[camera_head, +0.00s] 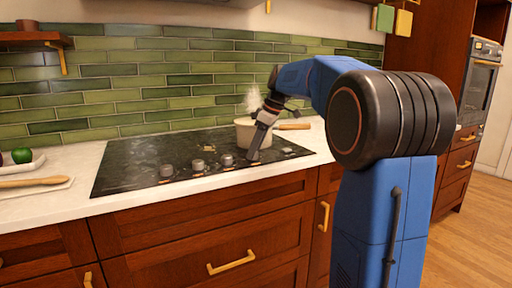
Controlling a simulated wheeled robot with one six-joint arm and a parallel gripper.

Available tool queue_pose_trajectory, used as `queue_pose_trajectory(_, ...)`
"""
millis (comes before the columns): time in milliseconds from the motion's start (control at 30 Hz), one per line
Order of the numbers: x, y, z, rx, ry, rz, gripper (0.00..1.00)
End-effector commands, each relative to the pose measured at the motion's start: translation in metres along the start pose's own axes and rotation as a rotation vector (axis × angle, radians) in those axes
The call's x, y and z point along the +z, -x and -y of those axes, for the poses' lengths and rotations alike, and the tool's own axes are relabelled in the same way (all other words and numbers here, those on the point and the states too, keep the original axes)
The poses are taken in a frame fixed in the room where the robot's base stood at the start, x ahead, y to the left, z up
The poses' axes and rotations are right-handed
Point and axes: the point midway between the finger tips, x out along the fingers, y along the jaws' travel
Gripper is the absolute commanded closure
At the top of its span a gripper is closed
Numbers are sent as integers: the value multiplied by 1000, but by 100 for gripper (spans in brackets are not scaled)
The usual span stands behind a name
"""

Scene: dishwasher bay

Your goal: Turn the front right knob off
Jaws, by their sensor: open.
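The black cooktop (130,160) is set in the white counter, with a row of round metal knobs along its front edge. The left knob (167,171), middle knob (198,165) and right visible knob (227,160) stand clear. My gripper (254,154) points down at the right end of this row, just right of the last clear knob. It is open, and its fingers cover the spot where a further knob may be. Contact with a knob cannot be told. A cream pot (246,133) with a wooden handle (294,126) stands behind my gripper, with white steam (253,100) above it.
A white tray (30,184) with a wooden spoon and vegetables lies on the counter at left. A green tile wall (120,90) rises behind the cooktop. Wooden drawers (160,225) with brass handles are below the counter. An oven (479,83) stands at right, with open floor before it.

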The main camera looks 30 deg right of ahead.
Motion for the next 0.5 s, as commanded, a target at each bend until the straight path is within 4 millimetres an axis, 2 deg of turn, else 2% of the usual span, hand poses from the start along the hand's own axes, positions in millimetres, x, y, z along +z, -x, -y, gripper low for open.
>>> queue_pose_trajectory(133, 0, 7, 0, 2, 0, -1, 52)
queue_pose_trajectory(233, 0, 19, -1, 3, 0, -1, 52)
queue_pose_trajectory(500, 0, 71, -1, 4, -1, -1, 52)
